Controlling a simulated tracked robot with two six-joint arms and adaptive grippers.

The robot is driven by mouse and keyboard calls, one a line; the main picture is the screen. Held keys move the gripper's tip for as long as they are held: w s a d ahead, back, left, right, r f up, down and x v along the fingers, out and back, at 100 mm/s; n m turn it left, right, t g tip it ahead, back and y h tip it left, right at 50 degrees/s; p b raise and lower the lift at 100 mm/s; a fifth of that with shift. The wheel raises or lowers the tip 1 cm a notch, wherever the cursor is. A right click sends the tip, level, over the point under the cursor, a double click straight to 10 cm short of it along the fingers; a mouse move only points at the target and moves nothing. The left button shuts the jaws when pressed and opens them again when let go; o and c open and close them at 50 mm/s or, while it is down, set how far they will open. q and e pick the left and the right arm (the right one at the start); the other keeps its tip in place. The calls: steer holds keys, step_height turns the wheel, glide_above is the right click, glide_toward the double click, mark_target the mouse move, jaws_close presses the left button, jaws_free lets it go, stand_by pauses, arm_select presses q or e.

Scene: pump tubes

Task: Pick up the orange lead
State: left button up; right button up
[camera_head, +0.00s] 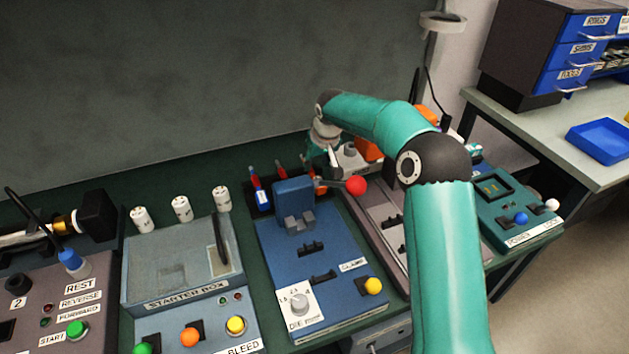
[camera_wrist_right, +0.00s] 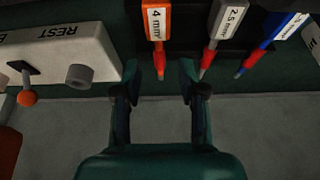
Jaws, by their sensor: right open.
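The orange lead (camera_wrist_right: 158,22) has a white "4 mm" label and a red tip, and it stands in a dark rack in the right wrist view. My right gripper (camera_wrist_right: 160,78) is open, with one finger on each side of the lead's red tip and gaps showing on both sides. In the head view my right gripper (camera_head: 314,152) is at the rack's right end, partly behind my own wrist, and I cannot make out the orange lead clearly there. My left gripper is not in view.
A grey lead (camera_wrist_right: 222,25) labelled "2.5 mm" and a blue lead (camera_wrist_right: 280,32) stand beside the orange one. The blue crimping machine (camera_head: 315,250) with its red-ball lever (camera_head: 355,186) is close in front of the gripper. The starter box (camera_head: 180,268) is to the left.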

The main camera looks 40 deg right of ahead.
mark_target(313, 174)
steer(key=shift+x, duration=1.2)
steer(key=shift+p+x, duration=0.85)
steer(key=shift+x, duration=1.75)
steer(key=shift+w+d+r, duration=0.1)
steer(key=shift+w+d, duration=0.05)
jaws_close()
